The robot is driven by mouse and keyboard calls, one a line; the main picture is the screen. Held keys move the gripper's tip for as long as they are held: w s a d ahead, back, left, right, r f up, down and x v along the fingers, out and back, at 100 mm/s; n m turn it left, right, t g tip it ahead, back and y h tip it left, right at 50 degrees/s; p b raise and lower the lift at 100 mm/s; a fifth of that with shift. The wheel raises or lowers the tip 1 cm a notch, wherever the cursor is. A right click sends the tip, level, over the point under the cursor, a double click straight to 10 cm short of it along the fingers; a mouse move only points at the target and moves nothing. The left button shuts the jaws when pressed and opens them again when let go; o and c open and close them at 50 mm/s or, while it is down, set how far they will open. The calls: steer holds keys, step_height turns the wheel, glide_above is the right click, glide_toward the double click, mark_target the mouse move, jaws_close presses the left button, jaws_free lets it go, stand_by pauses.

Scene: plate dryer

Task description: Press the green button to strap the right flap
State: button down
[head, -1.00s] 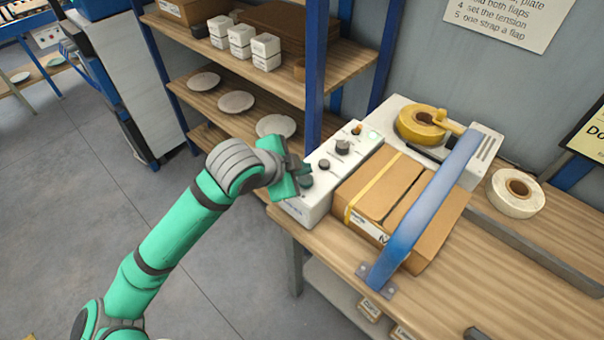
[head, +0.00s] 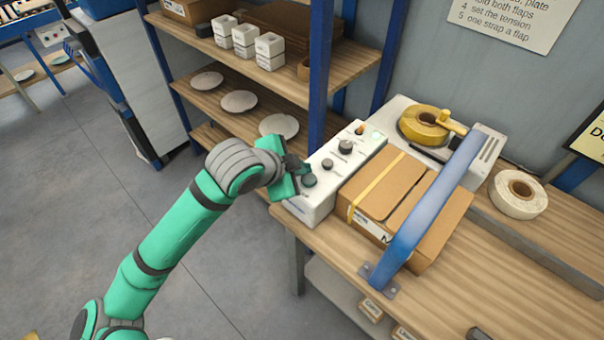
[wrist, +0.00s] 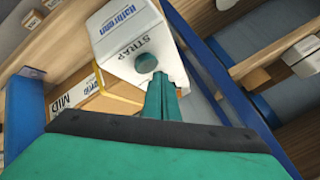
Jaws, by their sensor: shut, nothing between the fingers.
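The white control box (head: 316,202) stands at the left end of the bench, with several knobs and buttons on its top. The green button (head: 310,180) is at its near end; in the wrist view it is a round green button (wrist: 146,63) beside the word STRAP. My gripper (head: 306,168) is shut and empty. In the wrist view its fingertips (wrist: 160,78) are just beside the button; I cannot tell whether they touch it. The cardboard box (head: 390,193) sits right of the control box, flaps closed, with a yellow strap (head: 376,187) across its left flap. No strap shows on the right flap.
A blue arch bar (head: 428,212) spans the cardboard box. A yellow tape reel (head: 424,124) is behind it and a white roll (head: 518,192) lies to the right. A blue shelf post (head: 318,80) rises close behind my gripper. Plates and white blocks fill the shelves.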

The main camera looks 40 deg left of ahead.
steer(key=shift+w+d+f, duration=0.2)
steer(key=shift+w+d, duration=0.15)
steer(key=shift+d, duration=0.4)
steer(key=shift+w+d+f, duration=0.1)
steer(key=shift+f, duration=0.1)
steer(key=shift+f, duration=0.2)
